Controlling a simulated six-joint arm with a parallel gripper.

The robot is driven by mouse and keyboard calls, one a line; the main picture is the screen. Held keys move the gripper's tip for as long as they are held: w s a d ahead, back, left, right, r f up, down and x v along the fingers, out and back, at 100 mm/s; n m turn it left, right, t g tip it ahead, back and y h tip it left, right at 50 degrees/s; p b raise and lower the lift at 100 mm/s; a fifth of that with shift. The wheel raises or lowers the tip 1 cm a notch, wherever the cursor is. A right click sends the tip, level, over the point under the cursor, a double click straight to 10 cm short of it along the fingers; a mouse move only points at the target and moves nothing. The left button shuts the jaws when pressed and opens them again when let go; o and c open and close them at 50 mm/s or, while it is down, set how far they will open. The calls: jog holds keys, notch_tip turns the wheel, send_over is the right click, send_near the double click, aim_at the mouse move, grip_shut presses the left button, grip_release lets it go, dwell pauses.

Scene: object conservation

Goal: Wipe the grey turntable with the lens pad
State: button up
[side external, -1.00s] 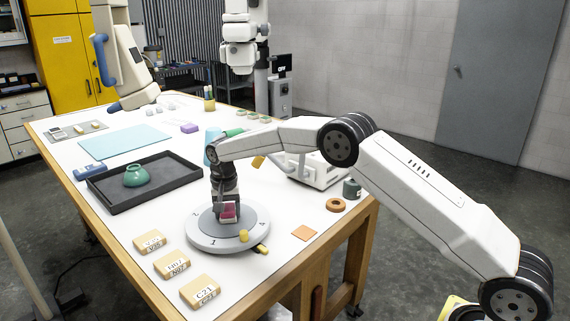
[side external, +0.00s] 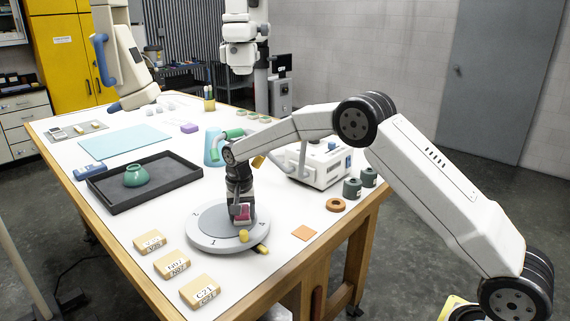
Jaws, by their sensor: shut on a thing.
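The grey turntable (side external: 203,232) is a round disc with marks on its top, standing on the white table. My gripper (side external: 242,216) points down over the right part of the disc and is shut on a small dark pink pad (side external: 242,212), which I take to be the lens pad. The pad is at the disc's surface; whether it touches cannot be told. The fingers partly hide the pad.
Several labelled tan blocks (side external: 172,266) stand front left. An orange square (side external: 304,233), a brown ring (side external: 336,205), green cylinders (side external: 352,188) and a white machine (side external: 318,168) are at the right.

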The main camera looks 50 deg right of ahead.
aim_at(214, 216)
dwell(0.4)
jog(key=shift+w+a, duration=0.5)
jog(key=shift+w, duration=0.4)
jog(key=shift+w+a, duration=0.5)
jog(key=shift+w, duration=0.35)
jog(key=shift+w, duration=0.1)
jog(key=shift+w+a+f, duration=0.1)
jog(key=shift+w+a, duration=0.35)
jog(key=shift+w, duration=0.25)
jog(key=shift+w+a+f, duration=0.1)
jog(key=shift+w+a, duration=0.3)
jog(key=shift+w, duration=0.25)
jog(key=shift+w+a, duration=0.25)
jog(key=shift+w, duration=0.05)
jog(key=shift+f, duration=0.1)
jog(key=shift+r, duration=3.2)
